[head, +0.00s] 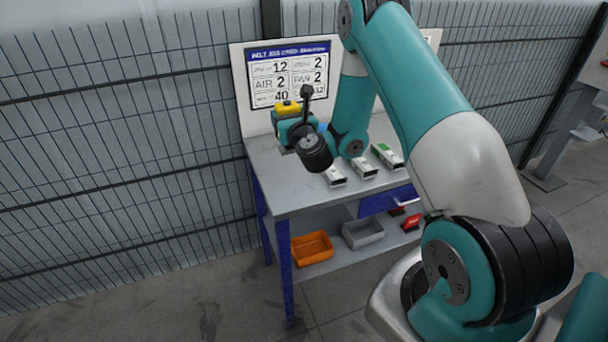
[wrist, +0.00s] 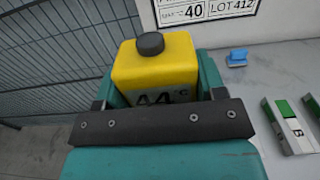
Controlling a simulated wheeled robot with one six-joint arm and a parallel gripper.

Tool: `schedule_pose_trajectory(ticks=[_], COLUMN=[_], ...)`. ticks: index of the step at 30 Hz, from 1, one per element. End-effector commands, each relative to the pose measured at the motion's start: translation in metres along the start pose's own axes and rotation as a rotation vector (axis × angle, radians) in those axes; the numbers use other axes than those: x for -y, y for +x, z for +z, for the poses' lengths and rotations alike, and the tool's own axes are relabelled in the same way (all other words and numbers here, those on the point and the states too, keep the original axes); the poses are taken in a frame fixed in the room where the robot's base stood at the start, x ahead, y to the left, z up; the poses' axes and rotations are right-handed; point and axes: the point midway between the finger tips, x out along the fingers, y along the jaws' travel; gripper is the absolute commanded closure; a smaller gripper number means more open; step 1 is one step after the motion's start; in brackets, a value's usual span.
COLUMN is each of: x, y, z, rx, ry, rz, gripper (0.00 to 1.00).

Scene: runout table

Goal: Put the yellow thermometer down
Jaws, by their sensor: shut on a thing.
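The yellow thermometer (wrist: 157,68) is a yellow box with a black round knob and dark figures ending in °C on its face. My gripper (wrist: 155,95) is shut on it, with a teal finger on each side. The dark bar of my gripper hides its lower part in the wrist view. In the head view the thermometer (head: 287,108) shows at the far left part of the table (head: 290,198), in front of the board. My gripper (head: 290,122) and wrist hide what is beneath it, so I cannot tell whether it touches the tabletop.
White and green devices (head: 386,155) stand on the tabletop, right of my gripper; a blue piece (wrist: 237,58) lies behind them. A sign board (head: 290,78) stands along the back. The lower shelf holds an orange bin (head: 311,248) and a grey bin (head: 362,233). The tabletop's front left is clear.

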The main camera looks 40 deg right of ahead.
Motion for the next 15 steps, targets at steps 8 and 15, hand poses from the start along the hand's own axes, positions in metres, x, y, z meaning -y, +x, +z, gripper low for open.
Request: schedule_pose_trajectory(ticks=[8, 15], x=[0.008, 0.006], y=[-0.001, -0.001], z=[0.059, 0.011], rx=[0.001, 0.002], ry=[-0.001, -0.001], rz=[-0.01, -0.008], gripper=[0.53, 0.53])
